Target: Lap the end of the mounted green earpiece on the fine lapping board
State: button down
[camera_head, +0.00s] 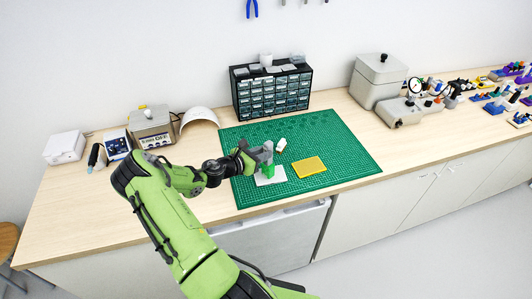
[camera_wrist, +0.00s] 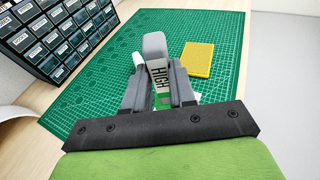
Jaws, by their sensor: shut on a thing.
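My gripper (camera_head: 258,154) is over the front part of the green mat, shut on an upright grey holder (camera_head: 268,147). In the wrist view, the grey holder (camera_wrist: 154,46) stands between my fingers (camera_wrist: 158,84) and has a label reading "HIGH". A green piece (camera_head: 268,171) shows just below it, over a white plate (camera_head: 272,180); I cannot tell whether they touch. A yellow board (camera_head: 309,167) lies flat to the right; it also shows in the wrist view (camera_wrist: 198,60). No marking tells me which board is the fine one.
A small white piece (camera_head: 281,145) lies behind my gripper on the green mat (camera_head: 340,150). A dark drawer cabinet (camera_head: 272,93) stands behind the mat. The mat's right part is clear.

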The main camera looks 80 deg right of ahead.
jog(key=shift+w+a, duration=0.45)
jog(key=shift+w, duration=0.4)
notch_tip(320, 180, up, 8)
jog(key=p, duration=0.4)
jog(key=shift+p, duration=0.4)
